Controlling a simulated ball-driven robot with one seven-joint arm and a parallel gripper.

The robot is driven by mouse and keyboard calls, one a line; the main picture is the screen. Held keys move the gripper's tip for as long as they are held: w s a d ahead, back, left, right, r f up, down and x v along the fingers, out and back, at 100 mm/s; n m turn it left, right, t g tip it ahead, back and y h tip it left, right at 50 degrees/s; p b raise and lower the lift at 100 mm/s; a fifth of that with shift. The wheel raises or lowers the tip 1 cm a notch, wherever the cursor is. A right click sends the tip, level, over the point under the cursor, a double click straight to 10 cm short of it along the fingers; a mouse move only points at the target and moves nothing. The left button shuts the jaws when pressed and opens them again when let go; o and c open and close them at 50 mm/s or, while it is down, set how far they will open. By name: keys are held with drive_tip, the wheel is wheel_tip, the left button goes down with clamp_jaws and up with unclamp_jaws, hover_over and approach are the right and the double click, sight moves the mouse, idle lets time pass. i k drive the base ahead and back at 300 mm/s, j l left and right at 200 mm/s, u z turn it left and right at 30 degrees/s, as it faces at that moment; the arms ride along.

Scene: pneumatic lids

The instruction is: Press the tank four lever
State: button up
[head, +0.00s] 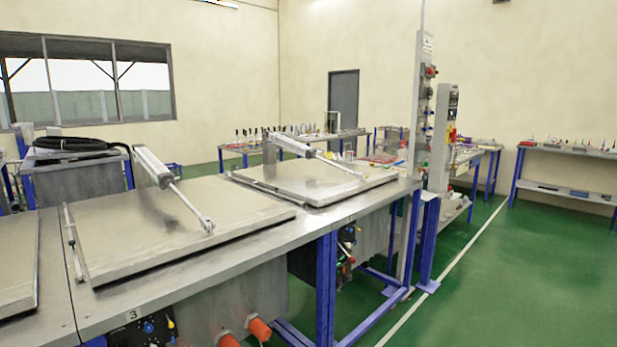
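A grey metal bench with tanks runs from the lower left toward the middle. A number 3 (132,315) is marked on its front edge, below a closed flat lid (150,245) with a pneumatic cylinder (152,165) on it. Beyond it lies a second closed lid (300,180) with its own cylinder (290,144). No number 4 is readable. A tall grey column (416,130) with red, blue and other small fittings stands at the bench's far end. I cannot tell which fitting, if any, is the tank four lever. My gripper is not in view.
Orange-red fittings (259,329) stick out below the bench front. Blue legs (326,288) support the bench. A shorter grey post (441,140) stands beside the column. The green floor (510,290) at right is open, with a white line. A shelf table (570,155) stands by the wall.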

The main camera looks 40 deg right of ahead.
sight(353, 260)
drive_tip(key=i+l, duration=0.3)
drive_tip(key=i, duration=0.2)
drive_tip(key=i+l+z, duration=0.1)
drive_tip(key=i+l, duration=0.2)
drive_tip(key=i, duration=0.2)
drive_tip(key=i+l, duration=0.25)
drive_tip(key=i, duration=0.25)
